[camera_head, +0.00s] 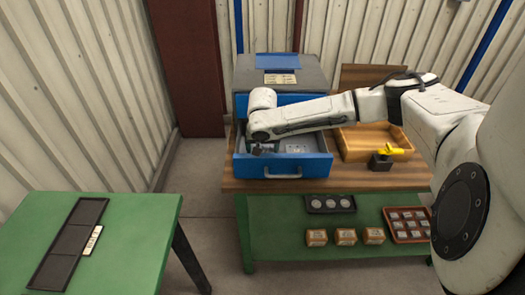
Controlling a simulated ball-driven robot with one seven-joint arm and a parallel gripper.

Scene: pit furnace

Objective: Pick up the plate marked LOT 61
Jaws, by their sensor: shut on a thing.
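My gripper (262,149) points down inside the open blue drawer (297,166) of the cabinet, near its left side. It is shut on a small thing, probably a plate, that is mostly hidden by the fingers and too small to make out. Another small grey plate-like piece (297,148) lies in the drawer to the right of my gripper. No LOT 61 marking can be read on anything in this view.
A wooden tray (352,150) and a yellow-handled dark block (383,161) stand right of the drawer. Below, a green bench (275,236) holds small boxes and two trays. A green table (130,240) at left bears a dark three-part tray (52,270) and a pale label (93,240).

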